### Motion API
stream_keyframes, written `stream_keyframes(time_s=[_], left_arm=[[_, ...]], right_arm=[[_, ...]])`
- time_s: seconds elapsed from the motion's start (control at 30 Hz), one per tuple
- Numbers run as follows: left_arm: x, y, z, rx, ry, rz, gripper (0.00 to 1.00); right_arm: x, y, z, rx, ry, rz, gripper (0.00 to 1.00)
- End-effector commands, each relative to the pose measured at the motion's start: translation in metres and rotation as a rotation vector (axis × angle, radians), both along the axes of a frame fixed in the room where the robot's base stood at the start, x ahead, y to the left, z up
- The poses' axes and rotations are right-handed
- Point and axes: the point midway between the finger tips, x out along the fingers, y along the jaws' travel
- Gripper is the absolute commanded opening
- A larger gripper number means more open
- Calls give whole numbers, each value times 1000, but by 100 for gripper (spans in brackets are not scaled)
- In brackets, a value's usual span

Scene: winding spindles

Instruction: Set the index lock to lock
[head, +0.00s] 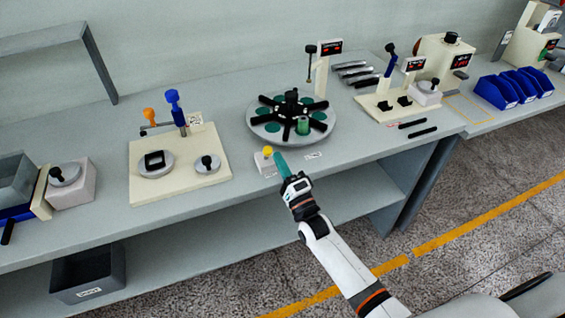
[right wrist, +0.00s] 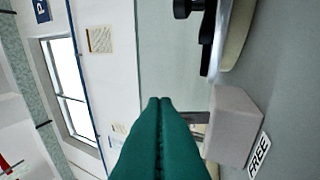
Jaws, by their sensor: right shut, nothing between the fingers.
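The index lock is a small pale block (head: 263,163) with a yellow knob (head: 267,150) on top, at the front of the bench before the round indexing table (head: 262,133). My right gripper (head: 279,157) has green fingers that are shut and empty. Its fingertips are just right of the block in the head view; I cannot tell whether they touch it. In the right wrist view the shut fingers (right wrist: 159,103) point ahead, with a pale block (right wrist: 232,125) to their right and a label reading FREE (right wrist: 258,155) beside it. The yellow knob does not show there. My left gripper is not in view.
A cream board (head: 185,185) with dials and a blue lever stands to the left. Black bars (head: 412,124) lie to the right. A small label (head: 313,155) lies on the bench near my gripper.

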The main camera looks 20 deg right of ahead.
Motion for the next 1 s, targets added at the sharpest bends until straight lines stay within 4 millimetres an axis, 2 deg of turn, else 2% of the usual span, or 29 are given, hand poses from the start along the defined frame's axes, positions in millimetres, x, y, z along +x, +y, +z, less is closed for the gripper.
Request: stream_keyframes(time_s=[0.67,1.0], left_arm=[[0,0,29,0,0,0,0],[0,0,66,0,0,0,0]], right_arm=[[3,0,8,-4,97,0,0],[10,1,21,-8,246,1,0]])
